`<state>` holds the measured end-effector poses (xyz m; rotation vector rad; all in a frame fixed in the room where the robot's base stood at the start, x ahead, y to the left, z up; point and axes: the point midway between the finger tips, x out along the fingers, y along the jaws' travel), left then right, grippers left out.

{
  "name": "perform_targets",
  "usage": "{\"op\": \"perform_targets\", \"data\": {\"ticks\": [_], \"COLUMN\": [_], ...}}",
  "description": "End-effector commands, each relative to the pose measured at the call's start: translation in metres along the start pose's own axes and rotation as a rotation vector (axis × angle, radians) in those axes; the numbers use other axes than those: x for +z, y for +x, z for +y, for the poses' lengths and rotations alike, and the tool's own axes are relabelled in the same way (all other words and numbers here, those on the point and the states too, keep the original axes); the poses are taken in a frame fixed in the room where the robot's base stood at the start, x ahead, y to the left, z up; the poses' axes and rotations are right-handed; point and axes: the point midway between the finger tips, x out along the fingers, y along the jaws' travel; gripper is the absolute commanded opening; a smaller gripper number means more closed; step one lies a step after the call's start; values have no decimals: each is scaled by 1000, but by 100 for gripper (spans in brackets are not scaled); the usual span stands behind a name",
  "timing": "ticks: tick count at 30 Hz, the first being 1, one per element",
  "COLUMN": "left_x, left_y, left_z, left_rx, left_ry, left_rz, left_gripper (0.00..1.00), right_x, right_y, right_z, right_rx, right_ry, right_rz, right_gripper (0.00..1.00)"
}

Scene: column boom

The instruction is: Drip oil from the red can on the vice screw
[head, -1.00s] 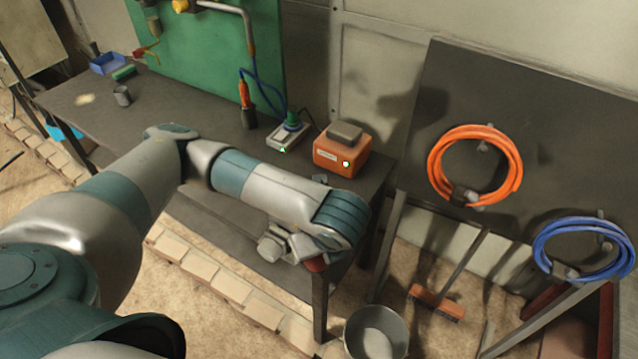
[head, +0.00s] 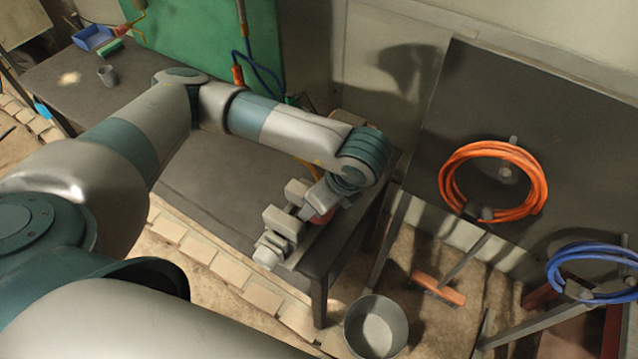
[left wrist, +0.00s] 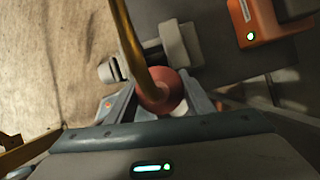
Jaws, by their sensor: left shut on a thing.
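The red can (left wrist: 168,92) with its long brass spout (left wrist: 128,38) is held between the fingers of my left gripper (left wrist: 160,104) in the left wrist view. In the head view a little of the red can (head: 322,216) shows beside my left gripper (head: 328,200), over the bench's right end. The grey vice (head: 285,222) is just left of the can. In the left wrist view the vice's jaw block (left wrist: 180,45) and screw end (left wrist: 112,69) lie beyond the can. The spout passes over or beside the screw; I cannot tell its height.
The dark bench (head: 215,195) runs left from the vice. An orange box (left wrist: 255,22) stands near the vice, mostly behind my arm in the head view. A grey bucket (head: 376,327) and a broom (head: 437,288) are on the floor to the right.

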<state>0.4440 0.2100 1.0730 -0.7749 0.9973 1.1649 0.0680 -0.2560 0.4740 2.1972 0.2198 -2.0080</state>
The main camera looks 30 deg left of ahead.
Motion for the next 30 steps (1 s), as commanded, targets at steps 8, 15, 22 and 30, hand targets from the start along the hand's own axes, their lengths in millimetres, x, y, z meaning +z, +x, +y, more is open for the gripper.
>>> {"op": "perform_targets", "data": {"ticks": [8, 15, 22, 30], "left_x": [0, 0, -3, -13], "left_y": [-1, -1, 0, 6], "left_z": [0, 0, 0, -1], "left_rx": [2, 2, 1, -7], "left_ry": [-7, -7, -6, -10], "left_rz": [0, 0, 18, 85], "left_gripper": [17, 17, 17, 17], "right_x": [1, 1, 0, 0], "right_y": [0, 0, -1, -1], "right_z": [0, 0, 0, 0], "right_rx": [0, 0, 0, 0], "right_ry": [0, 0, 0, 0], "right_rz": [-1, -1, -1, -1], "right_gripper": [31, 31, 31, 31]}}
